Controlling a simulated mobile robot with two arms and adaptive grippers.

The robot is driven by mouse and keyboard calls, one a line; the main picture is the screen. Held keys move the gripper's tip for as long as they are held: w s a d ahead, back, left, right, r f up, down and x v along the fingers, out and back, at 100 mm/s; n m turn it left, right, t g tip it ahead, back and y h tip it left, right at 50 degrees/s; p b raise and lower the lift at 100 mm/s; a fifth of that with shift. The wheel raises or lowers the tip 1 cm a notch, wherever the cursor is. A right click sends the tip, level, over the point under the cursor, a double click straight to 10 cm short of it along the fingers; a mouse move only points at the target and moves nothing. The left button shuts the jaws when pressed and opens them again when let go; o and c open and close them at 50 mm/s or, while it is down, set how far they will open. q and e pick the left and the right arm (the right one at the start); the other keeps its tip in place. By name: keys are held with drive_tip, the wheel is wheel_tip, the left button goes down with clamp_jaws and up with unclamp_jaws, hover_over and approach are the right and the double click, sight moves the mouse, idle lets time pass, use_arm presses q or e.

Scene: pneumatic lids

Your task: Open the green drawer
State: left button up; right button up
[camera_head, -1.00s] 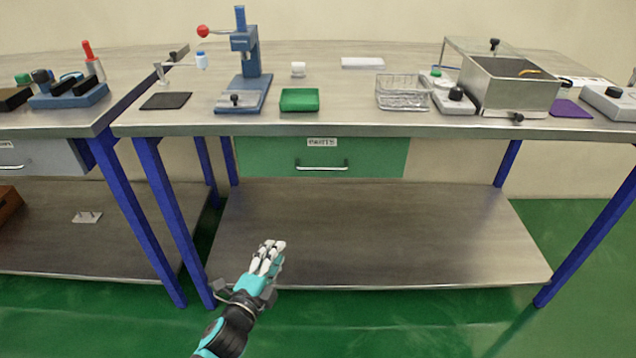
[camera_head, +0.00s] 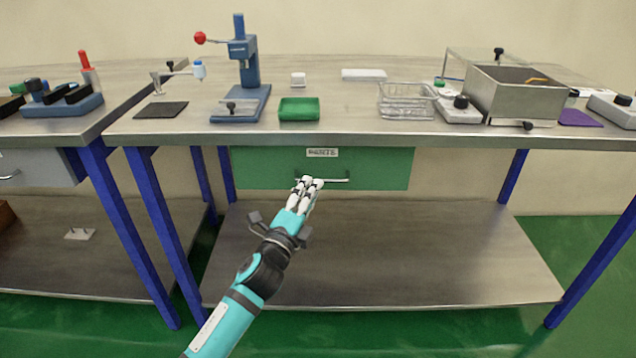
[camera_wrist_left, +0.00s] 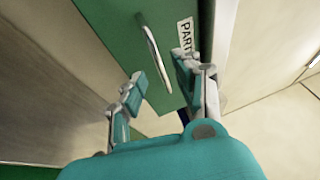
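The green drawer (camera_head: 250,168) is closed under the tabletop, with a "PARTS" label and a metal bar handle (camera_head: 335,180). My left gripper (camera_head: 311,184) overlaps the left part of the handle in the head view. In the left wrist view the drawer front (camera_wrist_left: 120,22) shows tilted. There the left gripper (camera_wrist_left: 155,85) has its two fingers spread apart, with the handle (camera_wrist_left: 152,48) ahead of and between them. The gap between the fingers looks empty. My right gripper is not in view.
The workbench tabletop (camera_head: 345,128) runs above the drawer and carries a blue press (camera_head: 246,60), a green tray (camera_head: 299,110) and a wire basket (camera_head: 406,100). A lower shelf (camera_head: 420,250) is bare. Blue legs (camera_head: 152,235) stand at the sides.

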use_arm(q)
drive_tip(key=shift+b+x, duration=0.3)
drive_tip(key=shift+x, duration=2.05)
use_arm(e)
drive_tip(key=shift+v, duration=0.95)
use_arm(q)
clamp_jaws()
